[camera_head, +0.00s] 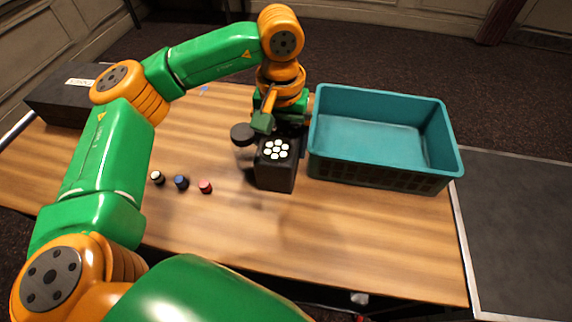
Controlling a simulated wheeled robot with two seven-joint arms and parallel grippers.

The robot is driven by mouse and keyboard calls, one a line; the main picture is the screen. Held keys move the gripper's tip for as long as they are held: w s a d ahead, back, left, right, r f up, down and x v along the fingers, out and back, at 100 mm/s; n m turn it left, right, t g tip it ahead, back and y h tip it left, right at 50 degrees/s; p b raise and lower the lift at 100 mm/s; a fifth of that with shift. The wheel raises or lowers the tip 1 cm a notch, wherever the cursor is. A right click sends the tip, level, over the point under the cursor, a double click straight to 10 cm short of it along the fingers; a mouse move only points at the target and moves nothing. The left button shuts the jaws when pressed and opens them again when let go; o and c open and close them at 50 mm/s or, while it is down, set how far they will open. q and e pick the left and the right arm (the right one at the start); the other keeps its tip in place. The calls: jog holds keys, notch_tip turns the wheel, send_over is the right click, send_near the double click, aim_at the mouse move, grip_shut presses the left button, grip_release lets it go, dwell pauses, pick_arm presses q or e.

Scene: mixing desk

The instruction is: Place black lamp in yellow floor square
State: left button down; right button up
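A black box-shaped thing (276,178) with several white round spots on its top stands upright on the wooden desk, left of the teal crate; it looks like the black lamp. My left gripper (268,116) is just behind and above it, by its far upper edge. One green fingertip shows; the rest is hidden by the wrist, so whether it is open or touching the box is unclear. My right gripper is out of view. No yellow floor square shows in this view.
A teal crate (447,142), seemingly empty, stands to the right. A jar with a dark lid (242,132) is close left of the box. Small white (157,177), blue (181,182) and red (205,186) capped items lie left. A black case (55,100) is at far left. The desk front is clear.

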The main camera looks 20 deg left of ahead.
pick_arm(q)
notch_tip(320, 180, down, 10)
jog(key=shift+w+f+p, duration=0.15)
jog(key=shift+f+p, duration=0.05)
jog(key=shift+p, duration=0.6)
jog(key=shift+w+f, duration=0.1)
jog(key=shift+f, duration=0.15)
jog(key=shift+c, duration=1)
grip_release()
jog(key=shift+f, duration=0.1)
jog(key=shift+o, duration=1)
